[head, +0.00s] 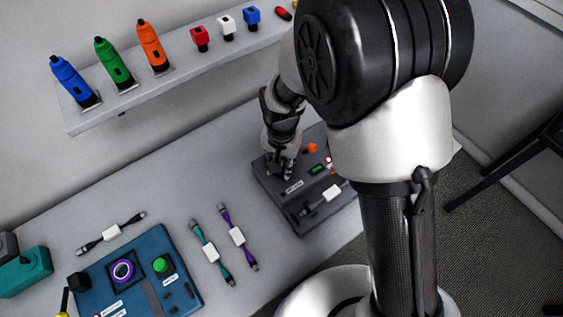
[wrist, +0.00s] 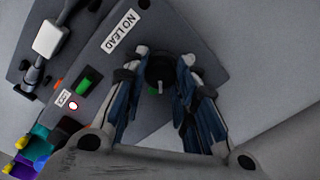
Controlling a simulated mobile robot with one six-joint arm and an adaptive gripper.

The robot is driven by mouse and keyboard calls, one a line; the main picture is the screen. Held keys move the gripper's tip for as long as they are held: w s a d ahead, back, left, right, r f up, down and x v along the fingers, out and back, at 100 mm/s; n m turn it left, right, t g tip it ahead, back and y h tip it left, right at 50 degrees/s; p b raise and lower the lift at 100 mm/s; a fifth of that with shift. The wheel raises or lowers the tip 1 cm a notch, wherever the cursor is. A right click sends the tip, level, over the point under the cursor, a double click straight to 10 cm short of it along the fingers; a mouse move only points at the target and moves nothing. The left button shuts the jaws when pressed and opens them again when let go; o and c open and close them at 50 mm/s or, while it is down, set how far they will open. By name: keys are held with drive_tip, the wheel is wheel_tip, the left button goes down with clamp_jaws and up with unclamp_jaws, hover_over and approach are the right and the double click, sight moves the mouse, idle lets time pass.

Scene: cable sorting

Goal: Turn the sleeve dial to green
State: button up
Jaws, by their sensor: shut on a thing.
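The sleeve dial seems to be the round black knob (wrist: 160,70) with a pale pointer mark, in the wrist view on the dark grey panel (wrist: 200,42). My gripper (wrist: 161,62) has its two blue-padded fingers on either side of the knob, shut on it. In the head view my gripper (head: 284,173) is down at the left part of the dark grey panel (head: 272,190) and hides the knob. A green block (wrist: 88,82) and a small red-ringed white spot (wrist: 73,105) show on the panel.
A cable with a white tag (head: 324,200) lies on the panel's front part. A blue panel (head: 85,298) with a green button stands at lower left. Purple and teal cables (head: 205,240) lie between. A shelf (head: 75,122) holds coloured tools behind. My arm hides the panel's right side.

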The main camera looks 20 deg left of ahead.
drive_tip(key=shift+m, duration=1.6)
drive_tip(key=o, duration=1.1)
drive_tip(key=shift+r, duration=0.1)
wheel_tip(320, 180, up, 12)
drive_tip(key=shift+f, duration=0.1)
